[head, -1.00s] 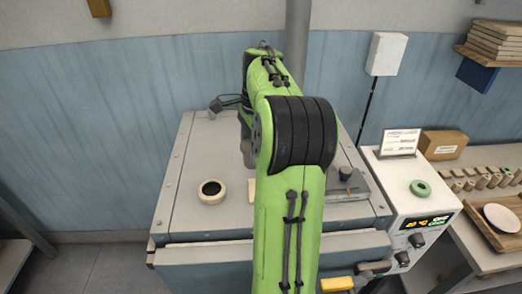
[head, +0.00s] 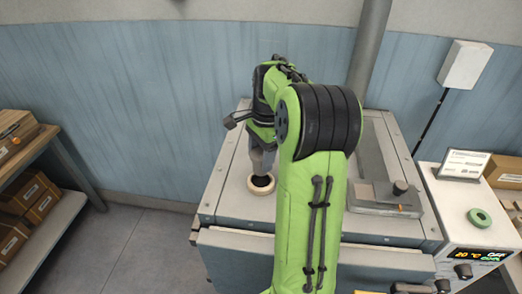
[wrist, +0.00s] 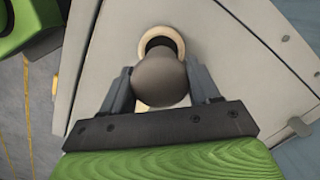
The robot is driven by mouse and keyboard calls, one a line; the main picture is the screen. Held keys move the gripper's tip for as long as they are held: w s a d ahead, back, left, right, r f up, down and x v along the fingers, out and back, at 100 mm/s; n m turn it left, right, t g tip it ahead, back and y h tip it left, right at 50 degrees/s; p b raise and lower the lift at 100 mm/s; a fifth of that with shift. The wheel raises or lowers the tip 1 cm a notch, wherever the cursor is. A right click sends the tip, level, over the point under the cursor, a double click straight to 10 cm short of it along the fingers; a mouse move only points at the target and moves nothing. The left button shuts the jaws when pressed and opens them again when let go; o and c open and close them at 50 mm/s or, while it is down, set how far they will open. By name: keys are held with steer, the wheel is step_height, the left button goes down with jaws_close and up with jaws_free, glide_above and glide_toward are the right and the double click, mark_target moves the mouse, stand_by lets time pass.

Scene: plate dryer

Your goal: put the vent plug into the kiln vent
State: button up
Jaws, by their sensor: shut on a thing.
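The kiln vent (head: 261,184) is a cream ring around a dark round hole in the kiln's grey top. It also shows in the wrist view (wrist: 178,37), at the top centre. The vent plug (wrist: 162,78) is a dark grey-brown rounded piece. My gripper (wrist: 162,85) is shut on it, one finger on each side. In the wrist view the plug covers the near part of the vent ring. In the head view my gripper (head: 262,158) is over the far edge of the vent. The plug's lower end is hidden, and I cannot tell its height above the hole.
The kiln top (head: 228,200) is clear left of the vent. A raised grey fitting with a dark knob (head: 400,188) stands at its right. A control box (head: 466,240) with a green ring (head: 479,218) is further right. A shelf with cartons (head: 30,195) stands at far left.

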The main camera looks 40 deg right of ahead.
steer(key=shift+f+b, duration=1.65)
steer(key=shift+f, duration=1.1)
steer(key=o, duration=1.2)
steer(key=shift+o, duration=0.2)
steer(key=r+p, duration=0.1)
steer(key=r, duration=0.4)
steer(key=d+r+p, duration=0.1)
steer(key=r, duration=0.4)
steer(key=d+r+p, duration=0.1)
steer(key=r, duration=0.4)
steer(key=shift+s+r, duration=0.15)
steer(key=shift+r, duration=0.25)
